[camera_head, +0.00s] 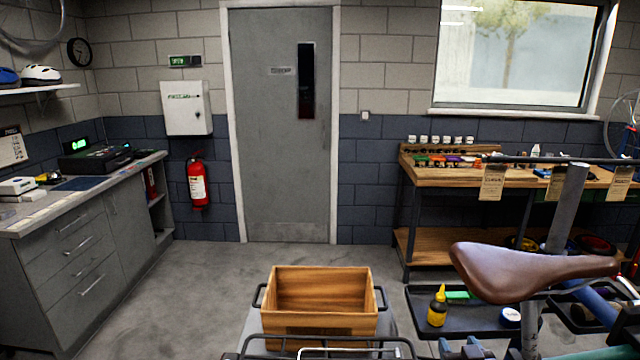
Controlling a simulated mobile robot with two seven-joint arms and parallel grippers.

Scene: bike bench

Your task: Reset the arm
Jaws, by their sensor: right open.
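Only the tip of my right gripper (463,349) shows, low at the bottom edge, right of centre. Its fingers are apart and I see nothing between them. It is below the black tray and to the right of the wooden box. The rest of my right arm is out of the frame. My left gripper and left arm are not in view.
An open wooden box (320,323) with black handles stands in front, a dark wire rack (250,347) before it. A brown bike saddle (530,268) and black tray (470,318) with a yellow bottle (437,306) are at right. Floor (200,290) between counter and box is clear.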

